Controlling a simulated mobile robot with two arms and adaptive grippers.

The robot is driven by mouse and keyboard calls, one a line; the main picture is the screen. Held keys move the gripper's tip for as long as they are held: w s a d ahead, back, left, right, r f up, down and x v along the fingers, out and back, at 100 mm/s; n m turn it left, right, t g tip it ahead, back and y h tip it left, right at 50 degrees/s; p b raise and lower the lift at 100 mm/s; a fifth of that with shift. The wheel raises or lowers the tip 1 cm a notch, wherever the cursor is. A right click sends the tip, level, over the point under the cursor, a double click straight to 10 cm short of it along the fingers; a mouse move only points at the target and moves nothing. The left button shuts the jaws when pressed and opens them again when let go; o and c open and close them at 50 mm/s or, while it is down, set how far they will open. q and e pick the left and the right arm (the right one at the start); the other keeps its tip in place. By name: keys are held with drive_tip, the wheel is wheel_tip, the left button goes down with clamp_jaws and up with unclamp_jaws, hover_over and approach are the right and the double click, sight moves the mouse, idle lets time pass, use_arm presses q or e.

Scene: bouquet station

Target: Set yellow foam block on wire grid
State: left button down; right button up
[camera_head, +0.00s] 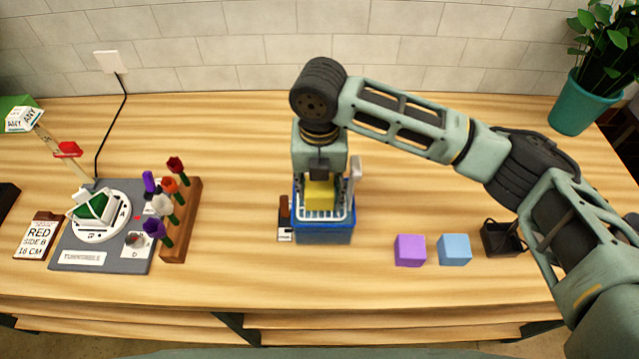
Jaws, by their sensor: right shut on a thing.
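The yellow foam block (320,195) is between the fingers of my right gripper (321,200), which is shut on it. The block is right over the white wire grid (324,214) on top of a blue bin (324,234). I cannot tell whether the block touches the grid. My right gripper points down, and its wrist hides the block's top and the back of the bin. My left gripper is not in view.
A purple block (410,250), a blue block (454,249) and a dark wire basket (502,239) sit to the right. A turntable base (107,239) and a wooden flower rack (185,222) stand left. A potted plant (577,105) is at back right.

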idle(0.3)
drive_tip(key=o, duration=0.8)
drive_tip(key=shift+o, duration=0.2)
drive_tip(key=shift+o, duration=0.2)
drive_tip(key=o, duration=0.3)
drive_tip(key=shift+w+a, duration=0.1)
